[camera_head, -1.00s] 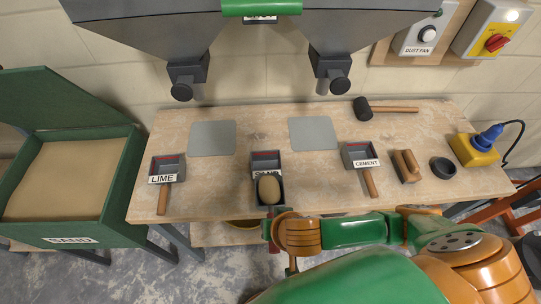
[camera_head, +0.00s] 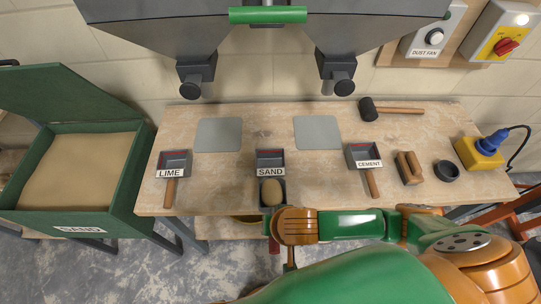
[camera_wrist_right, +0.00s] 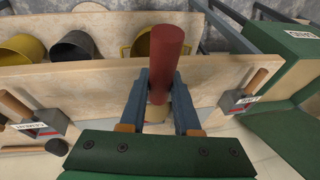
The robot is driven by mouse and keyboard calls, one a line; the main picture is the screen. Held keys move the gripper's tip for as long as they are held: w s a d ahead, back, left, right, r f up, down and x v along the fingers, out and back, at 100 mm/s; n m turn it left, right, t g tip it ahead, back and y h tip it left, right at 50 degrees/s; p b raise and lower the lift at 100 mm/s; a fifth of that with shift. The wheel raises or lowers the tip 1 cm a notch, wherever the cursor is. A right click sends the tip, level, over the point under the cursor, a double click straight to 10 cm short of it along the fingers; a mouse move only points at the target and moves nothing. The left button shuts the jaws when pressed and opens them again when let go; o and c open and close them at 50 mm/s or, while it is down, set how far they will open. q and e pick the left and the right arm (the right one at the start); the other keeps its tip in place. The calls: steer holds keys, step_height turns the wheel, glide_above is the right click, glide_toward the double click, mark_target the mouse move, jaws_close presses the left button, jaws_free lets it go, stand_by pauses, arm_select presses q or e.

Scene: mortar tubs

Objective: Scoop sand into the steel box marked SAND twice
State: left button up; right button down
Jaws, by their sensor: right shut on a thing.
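The steel box marked SAND (camera_head: 270,156) stands mid-bench in the head view; its inside looks dark, with no sand visible. My right gripper (camera_wrist_right: 158,92) is shut on the dark red handle (camera_wrist_right: 164,60) of a scoop. The scoop's pan (camera_head: 279,203) carries a rounded heap of sand (camera_head: 271,191). It hangs by the bench's front edge, just on the near side of the SAND box; whether they touch cannot be told. The green sand bin (camera_head: 72,217), lid open, holds a broad bed of sand (camera_head: 80,172) at the left. My left gripper is not in view.
Steel boxes marked LIME (camera_head: 174,163) and CEMENT (camera_head: 363,155), with wooden handles, stand either side on the bench (camera_head: 225,187). A mallet (camera_head: 390,110), a wooden float (camera_head: 408,168) and a yellow-blue device (camera_head: 478,150) are at the right. Dark hoppers (camera_head: 260,50) overhang the back.

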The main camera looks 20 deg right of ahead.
mark_target(273, 212)
steer(key=shift+w+r+g+p, duration=0.35)
steer(key=shift+w+r, duration=0.2)
steer(key=shift+r, duration=0.15)
steer(key=shift+w+d+r+g, duration=0.35)
steer(key=shift+w+r, duration=0.2)
steer(key=shift+w, duration=0.1)
steer(key=shift+w+r+g+y, duration=0.3)
steer(key=shift+w+r+g, duration=0.25)
steer(key=shift+w, duration=0.2)
steer(key=shift+w+d+r+g, duration=0.2)
steer(key=shift+w+r+g, duration=0.05)
steer(key=shift+w+r, duration=0.15)
steer(key=shift+w+d+r+g, duration=0.2)
steer(key=shift+w+r, duration=0.05)
steer(key=shift+w, duration=0.15)
steer(key=w+d+r+g+y+b, duration=0.1)
steer(key=w+d+r+g+b, duration=0.1)
steer(key=w+r+g, duration=0.2)
steer(key=shift+w+r+m+g+y, duration=0.3)
steer(key=shift+w+m, duration=0.1)
steer(key=shift+w, duration=1.3)
